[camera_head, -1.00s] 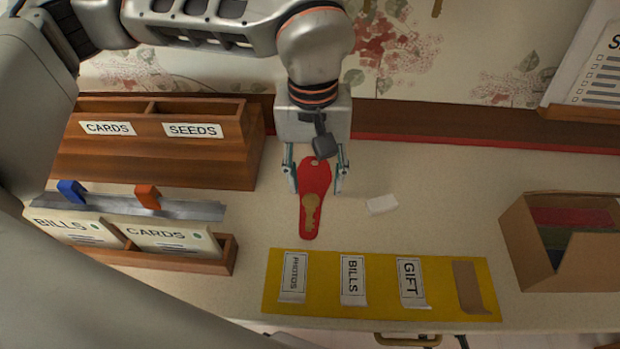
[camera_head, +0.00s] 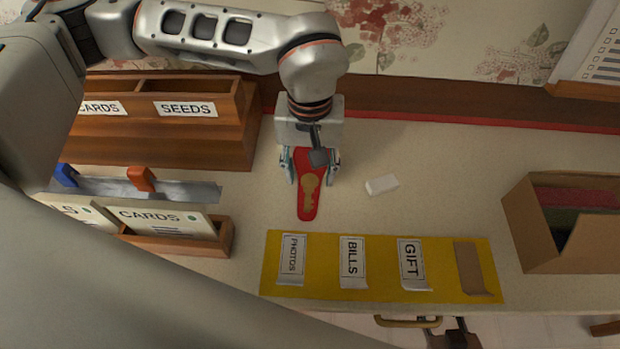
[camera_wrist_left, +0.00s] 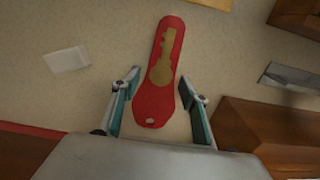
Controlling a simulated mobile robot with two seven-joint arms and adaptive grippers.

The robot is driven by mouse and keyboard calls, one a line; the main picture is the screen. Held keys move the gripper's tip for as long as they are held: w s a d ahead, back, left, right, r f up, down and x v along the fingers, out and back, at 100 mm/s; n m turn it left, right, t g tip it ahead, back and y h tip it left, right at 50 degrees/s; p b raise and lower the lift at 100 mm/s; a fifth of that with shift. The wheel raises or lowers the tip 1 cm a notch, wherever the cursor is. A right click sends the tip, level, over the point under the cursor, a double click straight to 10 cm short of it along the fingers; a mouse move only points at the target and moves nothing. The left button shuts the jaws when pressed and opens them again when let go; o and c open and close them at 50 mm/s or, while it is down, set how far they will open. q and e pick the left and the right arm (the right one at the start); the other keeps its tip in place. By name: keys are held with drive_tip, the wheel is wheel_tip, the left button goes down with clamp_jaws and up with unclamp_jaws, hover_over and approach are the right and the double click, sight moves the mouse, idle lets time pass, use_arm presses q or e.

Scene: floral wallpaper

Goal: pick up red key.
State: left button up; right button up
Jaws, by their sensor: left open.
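The red key (camera_head: 307,207) is a flat red tag with a gold key shape on it. It lies on the pale tabletop, below the wooden box marked SEEDS and to its right. My left gripper (camera_head: 310,178) points down over the tag's upper end, open, with one finger on each side. In the left wrist view the red key (camera_wrist_left: 168,98) lies between and beyond the open fingers of the left gripper (camera_wrist_left: 158,108), with a gap on both sides. The gripper partly hides the tag's upper end in the head view.
A yellow mat (camera_head: 330,276) with labels PHOTOS, BILLS and GIFT lies at the front. A cardboard box (camera_head: 535,235) stands at right. Wooden boxes (camera_head: 228,140) and a card holder (camera_head: 222,240) stand at left.

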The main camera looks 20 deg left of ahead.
use_arm(q)
drive_tip(key=c, duration=1.1)
drive_tip(key=shift+r, duration=0.2)
